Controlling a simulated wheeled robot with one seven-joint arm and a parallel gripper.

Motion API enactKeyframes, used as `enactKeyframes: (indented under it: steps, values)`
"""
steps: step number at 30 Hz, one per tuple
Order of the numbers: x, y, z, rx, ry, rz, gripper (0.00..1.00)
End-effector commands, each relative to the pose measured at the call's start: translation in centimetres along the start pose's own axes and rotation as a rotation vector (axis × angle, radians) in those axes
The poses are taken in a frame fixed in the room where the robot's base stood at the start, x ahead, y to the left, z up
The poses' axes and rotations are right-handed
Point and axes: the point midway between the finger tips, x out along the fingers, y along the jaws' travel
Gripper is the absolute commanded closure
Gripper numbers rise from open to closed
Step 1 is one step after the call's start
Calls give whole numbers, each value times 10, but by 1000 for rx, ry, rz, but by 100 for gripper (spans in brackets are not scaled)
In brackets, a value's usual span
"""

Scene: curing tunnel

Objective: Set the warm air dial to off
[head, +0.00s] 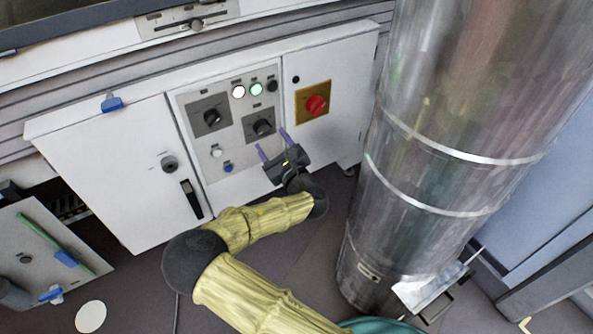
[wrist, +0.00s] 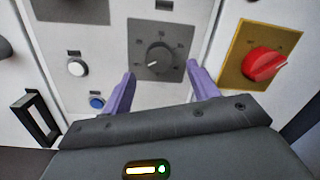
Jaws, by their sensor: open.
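Two black dials on dark grey square plates sit on the control panel. The upper left dial (head: 211,117) and the lower right dial (head: 262,127) both show in the head view; their labels are too small to read, so I cannot tell which is the warm air dial. My gripper (head: 273,142) is open and empty, with purple fingers pointing at the panel just below the lower right dial. In the wrist view that dial (wrist: 158,57) appears between the fingertips, apart from them.
A red rotary switch (head: 316,104) on a yellow plate sits right of the panel. White (head: 238,91) and green (head: 256,88) lamps are above; a blue button (head: 228,167) is below. A large metal duct (head: 440,150) stands close on the right.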

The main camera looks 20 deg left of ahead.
Motion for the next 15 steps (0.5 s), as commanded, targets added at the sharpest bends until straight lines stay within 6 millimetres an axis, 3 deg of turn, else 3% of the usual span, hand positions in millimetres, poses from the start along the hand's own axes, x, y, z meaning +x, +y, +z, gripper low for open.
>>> enactKeyframes:
  steps: [15]
  values:
    - [-102, -2, 3, -3, 2, -2, 40]
